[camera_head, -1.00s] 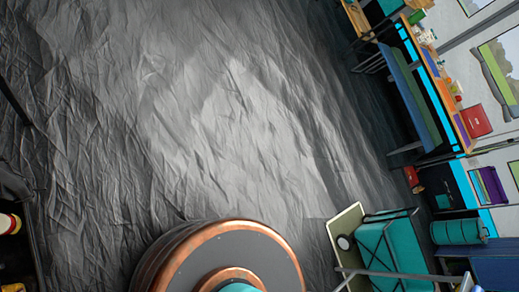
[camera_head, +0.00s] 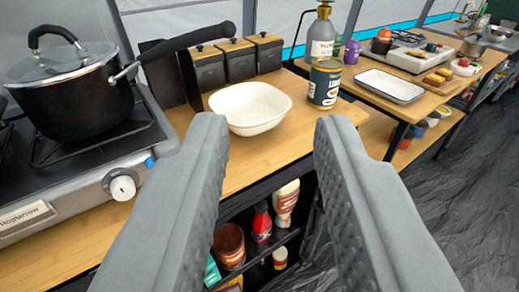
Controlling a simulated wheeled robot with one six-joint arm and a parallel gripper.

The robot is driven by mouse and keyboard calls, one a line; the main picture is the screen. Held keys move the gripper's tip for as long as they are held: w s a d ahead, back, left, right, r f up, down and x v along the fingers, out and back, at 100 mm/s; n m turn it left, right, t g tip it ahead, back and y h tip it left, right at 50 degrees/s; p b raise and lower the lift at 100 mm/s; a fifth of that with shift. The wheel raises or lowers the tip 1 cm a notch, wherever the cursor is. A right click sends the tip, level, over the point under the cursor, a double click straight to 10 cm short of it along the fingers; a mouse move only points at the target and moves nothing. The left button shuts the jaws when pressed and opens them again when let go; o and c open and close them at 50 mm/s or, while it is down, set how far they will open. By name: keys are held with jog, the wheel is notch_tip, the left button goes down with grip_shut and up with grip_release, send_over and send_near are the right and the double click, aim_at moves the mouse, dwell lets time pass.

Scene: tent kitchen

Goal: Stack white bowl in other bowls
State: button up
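A white bowl (camera_head: 250,106) stands upright and empty on the wooden counter, near its front edge. My gripper (camera_head: 270,122) is open and empty, its two grey fingers reaching up from the bottom of the view. The fingertips show around the near side of the bowl; I cannot tell how far short of it they are. A metal bowl (camera_head: 472,48) shows small on the far counter at the right. I cannot tell whether a stack of other bowls is in view.
A lidded black pot (camera_head: 75,95) stands on the stove at left, its handle reaching toward the bowl. Black canisters (camera_head: 238,62) stand behind the bowl. A tin can (camera_head: 324,83) and white tray (camera_head: 390,86) are at right. A shelf below holds bottles and jars.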

jog(key=w+d+m+g, duration=0.2)
jog(key=w+m+g, duration=0.4)
jog(key=w, duration=0.8)
jog(key=m+g+y, duration=0.3)
jog(key=m+g, duration=0.1)
jog(key=g, duration=0.3)
send_near(272, 119)
jog(key=shift+g, duration=0.3)
jog(key=x, duration=0.7)
jog(key=w+x, duration=0.1)
jog(key=x, duration=0.3)
jog(key=shift+d+r, duration=0.15)
grip_shut()
